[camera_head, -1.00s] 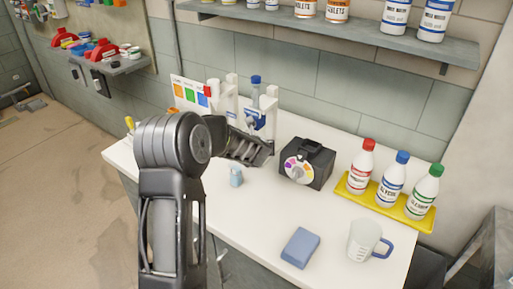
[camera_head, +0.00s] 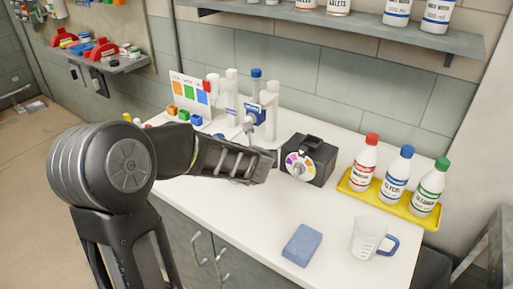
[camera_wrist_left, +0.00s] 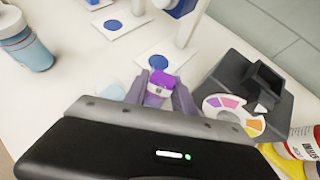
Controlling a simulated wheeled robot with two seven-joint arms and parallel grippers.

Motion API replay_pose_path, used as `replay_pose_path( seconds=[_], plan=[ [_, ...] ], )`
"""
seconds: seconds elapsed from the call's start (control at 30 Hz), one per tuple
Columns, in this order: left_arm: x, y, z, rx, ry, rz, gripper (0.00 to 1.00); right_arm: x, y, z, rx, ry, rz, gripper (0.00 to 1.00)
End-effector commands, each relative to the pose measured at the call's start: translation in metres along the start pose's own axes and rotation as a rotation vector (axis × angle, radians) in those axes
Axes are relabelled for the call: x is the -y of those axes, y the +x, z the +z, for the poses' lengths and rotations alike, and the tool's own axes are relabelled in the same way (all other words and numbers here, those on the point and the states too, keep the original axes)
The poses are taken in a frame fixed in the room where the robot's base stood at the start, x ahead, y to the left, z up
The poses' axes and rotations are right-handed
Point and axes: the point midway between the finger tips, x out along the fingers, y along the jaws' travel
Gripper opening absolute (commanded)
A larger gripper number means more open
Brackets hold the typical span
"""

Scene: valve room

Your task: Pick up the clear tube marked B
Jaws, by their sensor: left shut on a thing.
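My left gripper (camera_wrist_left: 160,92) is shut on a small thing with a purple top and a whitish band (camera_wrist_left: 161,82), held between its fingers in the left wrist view. Its lower part is hidden by the gripper body, and I cannot read a letter on it. In the head view my left arm reaches right across the bench, and its fingertips and the held thing cannot be made out there. A light-blue container with a whitish top (camera_wrist_left: 28,45) stands at the left of the wrist view. My right gripper is not in view.
A dark box with a coloured dial (camera_head: 307,160) is close to the right of my gripper. White stands (camera_head: 262,110) are behind. Bottles stand in a yellow tray (camera_head: 392,202). A blue sponge-like block (camera_head: 302,245) and a jug (camera_head: 366,236) sit at the front right.

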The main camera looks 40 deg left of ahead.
Motion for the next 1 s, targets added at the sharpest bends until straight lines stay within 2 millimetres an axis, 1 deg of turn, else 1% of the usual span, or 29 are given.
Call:
replay_pose_path(
  seconds=[0.03,0.2,0.3,0.4,0.57,1.0],
  plan=[
    [0.0,-0.009,-0.008,0.002,-0.001,-0.002,0.0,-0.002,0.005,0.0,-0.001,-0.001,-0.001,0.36],
    [0.001,-0.036,-0.025,0.001,-0.001,-0.002,0.0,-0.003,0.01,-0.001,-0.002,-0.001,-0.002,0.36],
    [0.0,-0.047,-0.032,0.001,-0.001,-0.001,0.0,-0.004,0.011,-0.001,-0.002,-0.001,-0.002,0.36],
    [0.0,-0.053,-0.036,0.001,-0.001,-0.001,0.0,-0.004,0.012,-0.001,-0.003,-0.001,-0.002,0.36],
    [0.0,-0.056,-0.038,0.0,-0.001,0.0,0.0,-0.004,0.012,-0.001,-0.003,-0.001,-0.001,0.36],
    [0.0,-0.056,-0.037,0.0,-0.001,0.0,0.0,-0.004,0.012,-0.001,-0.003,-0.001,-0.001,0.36]
  ],
)
